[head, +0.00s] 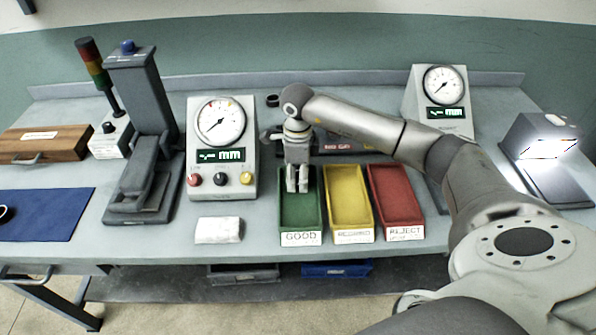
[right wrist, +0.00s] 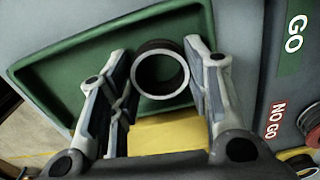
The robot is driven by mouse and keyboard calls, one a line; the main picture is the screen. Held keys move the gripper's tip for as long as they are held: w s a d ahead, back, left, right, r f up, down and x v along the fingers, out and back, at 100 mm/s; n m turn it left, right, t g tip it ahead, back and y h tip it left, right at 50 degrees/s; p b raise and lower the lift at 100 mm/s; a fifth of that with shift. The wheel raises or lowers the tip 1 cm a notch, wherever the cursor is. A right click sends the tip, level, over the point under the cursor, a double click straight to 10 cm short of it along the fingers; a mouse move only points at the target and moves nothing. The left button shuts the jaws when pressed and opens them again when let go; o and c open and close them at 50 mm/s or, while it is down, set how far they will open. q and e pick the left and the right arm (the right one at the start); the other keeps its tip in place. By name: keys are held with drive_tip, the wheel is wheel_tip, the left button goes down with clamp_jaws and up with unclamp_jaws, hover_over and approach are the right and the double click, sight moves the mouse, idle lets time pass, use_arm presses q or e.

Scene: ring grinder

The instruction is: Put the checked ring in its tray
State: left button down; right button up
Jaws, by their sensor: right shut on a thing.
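My right gripper (head: 297,187) points down over the back part of the green tray labelled GOOD (head: 300,216). In the right wrist view my right gripper (right wrist: 159,75) is shut on a ring (right wrist: 160,96), a dark-sided ring with a pale end face. The ring sits between the fingertips, with the green tray (right wrist: 75,72) behind it. I cannot tell whether the ring touches the tray floor. In the head view the ring is not clearly visible. The yellow tray (head: 348,200) and the red REJECT tray (head: 396,198) stand to the right and look empty. My left gripper is out of view.
A dial gauge (head: 222,150) and a white cloth (head: 218,230) are left of the trays. A GO / NO GO gauge block (head: 345,146) lies behind them. A dark ring (head: 272,100) stands at the back. Another ring (head: 3,213) lies on the blue mat (head: 50,215).

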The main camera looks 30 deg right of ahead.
drive_tip(key=shift+f, duration=0.15)
drive_tip(key=o, duration=0.9)
drive_tip(key=shift+r, duration=0.55)
drive_tip(key=shift+r+b, duration=1.45)
drive_tip(key=shift+r, duration=4.25)
drive_tip(key=shift+f, duration=0.1)
